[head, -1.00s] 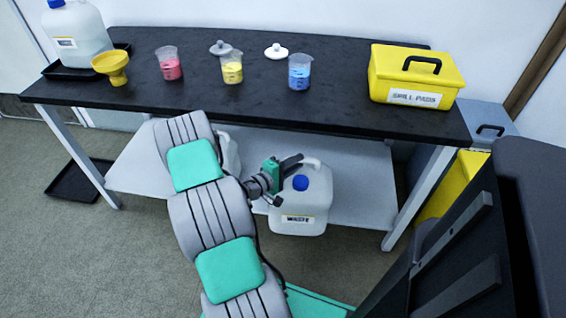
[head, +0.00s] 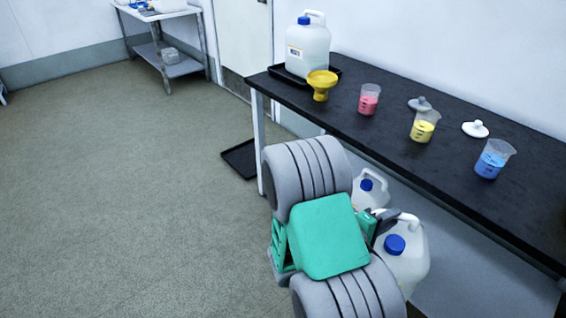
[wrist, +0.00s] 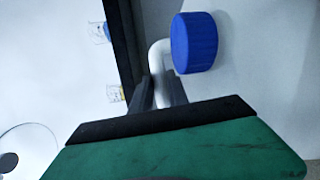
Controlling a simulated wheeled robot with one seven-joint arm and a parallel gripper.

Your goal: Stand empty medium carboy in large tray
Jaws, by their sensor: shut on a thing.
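My gripper (head: 385,222) is shut on the handle of a white carboy (head: 408,268) with a blue cap, beside the lower shelf. The wrist view shows the pale handle (wrist: 157,62) between my fingers and the blue cap (wrist: 194,43) close by. My arm hides part of this carboy; whether it touches the shelf, I cannot tell. A smaller-looking carboy (head: 370,188) with a blue cap stands behind it. A black tray (head: 238,158) lies empty on the floor left of the bench leg. Another black tray (head: 332,72) on the bench bears a large labelled carboy (head: 308,48).
The black bench (head: 450,150) holds a yellow funnel (head: 321,84) and beakers of pink (head: 369,100), yellow (head: 424,126) and blue (head: 493,160) liquid. The bench leg (head: 260,140) stands beside the floor tray. Open floor lies to the left; a small table (head: 165,30) stands far back.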

